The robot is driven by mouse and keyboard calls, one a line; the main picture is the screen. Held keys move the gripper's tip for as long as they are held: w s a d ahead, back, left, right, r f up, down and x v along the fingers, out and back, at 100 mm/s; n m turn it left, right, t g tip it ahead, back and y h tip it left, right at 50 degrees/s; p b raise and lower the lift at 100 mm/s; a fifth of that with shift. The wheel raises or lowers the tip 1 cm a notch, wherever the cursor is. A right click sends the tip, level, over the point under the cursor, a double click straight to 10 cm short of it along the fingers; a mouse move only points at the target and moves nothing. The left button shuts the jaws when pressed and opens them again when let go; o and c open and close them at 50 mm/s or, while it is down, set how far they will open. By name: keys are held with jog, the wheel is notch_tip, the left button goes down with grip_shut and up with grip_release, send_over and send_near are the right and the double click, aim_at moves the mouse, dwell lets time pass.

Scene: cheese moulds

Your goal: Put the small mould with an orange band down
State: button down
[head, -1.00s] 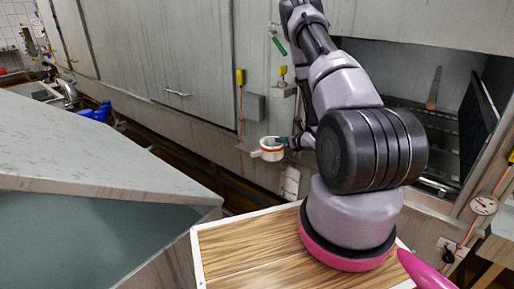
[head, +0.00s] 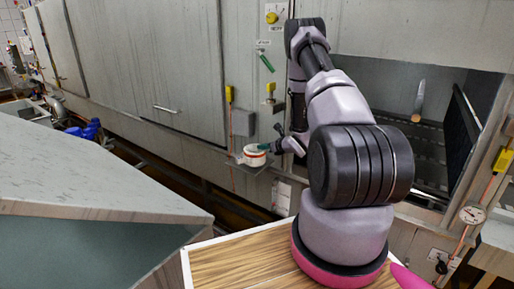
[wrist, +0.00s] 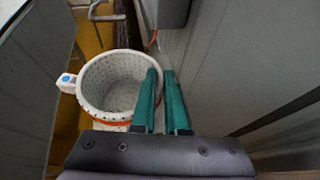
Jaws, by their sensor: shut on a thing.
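The small mould (head: 254,155) is a white, open-topped cup with an orange band low on its side. In the wrist view the mould (wrist: 110,84) shows a perforated inside and a white tag sticking out to the left. My gripper (wrist: 162,75) is shut on the mould's right-hand wall, one green finger on the inner side and the other outside. In the head view my gripper (head: 268,147) holds it upright over a small grey ledge (head: 262,168) on the cabinet wall. Whether its base touches the ledge is hidden.
A grey box (head: 242,122) is on the wall above the ledge. A large grey-topped counter (head: 90,170) fills the left front. An open compartment (head: 400,110) is behind my arm at right.

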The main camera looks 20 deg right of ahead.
jog(key=shift+w+a, duration=0.25)
jog(key=shift+w, duration=0.45)
jog(key=x, duration=0.3)
jog(key=shift+w+r, duration=0.15)
jog(key=shift+w, duration=0.05)
jog(key=shift+a+f, duration=0.1)
jog(key=shift+f, duration=0.2)
jog(key=shift+f, duration=0.1)
jog(key=c, duration=0.9)
grip_release()
